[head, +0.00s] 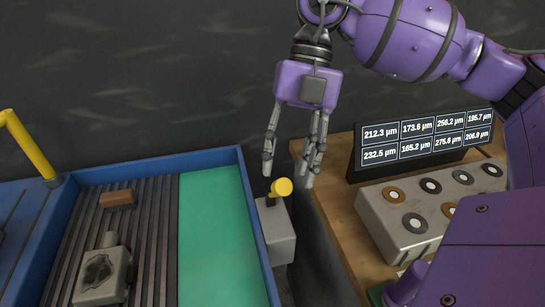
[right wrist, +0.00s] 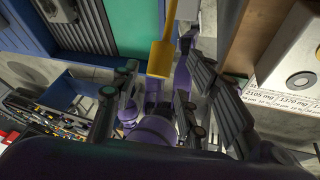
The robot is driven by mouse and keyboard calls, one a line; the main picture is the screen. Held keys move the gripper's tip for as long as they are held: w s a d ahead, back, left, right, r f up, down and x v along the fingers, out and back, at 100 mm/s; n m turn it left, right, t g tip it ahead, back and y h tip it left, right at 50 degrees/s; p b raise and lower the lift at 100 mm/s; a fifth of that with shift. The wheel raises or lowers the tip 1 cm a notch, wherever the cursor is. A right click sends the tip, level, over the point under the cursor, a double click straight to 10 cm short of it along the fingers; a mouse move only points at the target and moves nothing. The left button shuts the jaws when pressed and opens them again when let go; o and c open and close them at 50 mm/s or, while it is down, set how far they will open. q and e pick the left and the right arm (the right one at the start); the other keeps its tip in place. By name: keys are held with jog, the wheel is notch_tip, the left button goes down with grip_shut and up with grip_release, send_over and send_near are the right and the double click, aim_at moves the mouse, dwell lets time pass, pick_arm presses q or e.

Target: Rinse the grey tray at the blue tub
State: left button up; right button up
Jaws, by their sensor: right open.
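The blue tub (head: 255,215) stands at the lower left of the head view, with a grey slatted floor (head: 160,215) and a green panel (head: 215,235). A grey block-like part (head: 105,275) with a dark rough patch sits on the slats. I cannot make out a grey tray for certain. My right gripper (head: 289,168) is open and empty, pointing down just above a yellow-topped lever (head: 282,187) on a grey box beside the tub. The yellow piece also shows ahead of the fingers in the right wrist view (right wrist: 162,57). My left gripper is not in view.
A brown block (head: 118,198) lies on the slats. A yellow pipe (head: 28,145) rises at the tub's left. On the right, a wooden bench (head: 315,190) bears a readout panel (head: 425,140) and a grey block with several round discs (head: 395,225). A dark wall stands behind.

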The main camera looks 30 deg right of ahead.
aim_at(276, 189)
jog(key=shift+x, duration=1.25)
jog(key=shift+a+f, duration=0.15)
jog(key=shift+f, duration=0.2)
jog(key=c, duration=0.9)
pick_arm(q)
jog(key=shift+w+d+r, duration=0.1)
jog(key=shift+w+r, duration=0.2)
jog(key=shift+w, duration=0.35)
pick_arm(e)
grip_shut()
